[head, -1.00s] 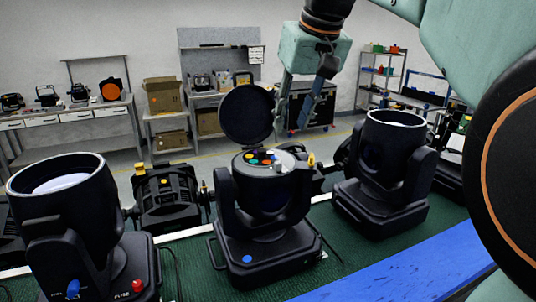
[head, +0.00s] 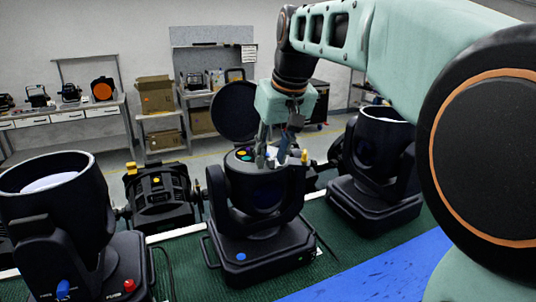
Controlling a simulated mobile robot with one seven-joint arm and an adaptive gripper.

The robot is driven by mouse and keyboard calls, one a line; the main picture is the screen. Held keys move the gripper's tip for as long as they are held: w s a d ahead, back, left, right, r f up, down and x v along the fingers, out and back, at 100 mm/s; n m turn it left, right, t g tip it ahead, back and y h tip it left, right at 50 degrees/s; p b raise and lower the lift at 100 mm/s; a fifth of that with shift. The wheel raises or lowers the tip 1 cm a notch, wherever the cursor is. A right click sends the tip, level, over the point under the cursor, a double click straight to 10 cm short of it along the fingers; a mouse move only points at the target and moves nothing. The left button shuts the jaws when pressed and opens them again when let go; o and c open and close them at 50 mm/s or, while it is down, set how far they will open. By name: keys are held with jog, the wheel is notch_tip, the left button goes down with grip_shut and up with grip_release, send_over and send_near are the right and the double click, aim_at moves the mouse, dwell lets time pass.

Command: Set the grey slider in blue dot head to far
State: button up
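The blue dot head (head: 258,228) is the middle black moving-head light, with a blue dot (head: 241,257) on the front of its base. Its round lid (head: 236,108) stands open behind it. A panel with coloured dots (head: 243,154) shows on top, partly covered by my gripper. My gripper (head: 273,162) points down over the right part of this panel. Its fingers are apart, with the tips at or just above the panel; I cannot tell whether they touch it. The grey slider cannot be made out, as the fingers hide that part of the panel.
Another head (head: 55,220) stands at the left, with blue and red knobs at its base. A third head (head: 375,175) stands close on the right. A small black lamp with yellow parts (head: 158,196) is behind. A blue strip (head: 375,270) edges the green bench.

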grip_shut()
dwell(0.4)
jog(key=shift+w+d+p, duration=0.2)
jog(key=shift+w+d, duration=0.05)
jog(key=shift+d, duration=0.35)
jog(key=shift+w+d+p, duration=0.15)
jog(key=shift+w+d, duration=0.1)
jog(key=shift+d, duration=0.3)
grip_release()
jog(key=v, duration=1.2)
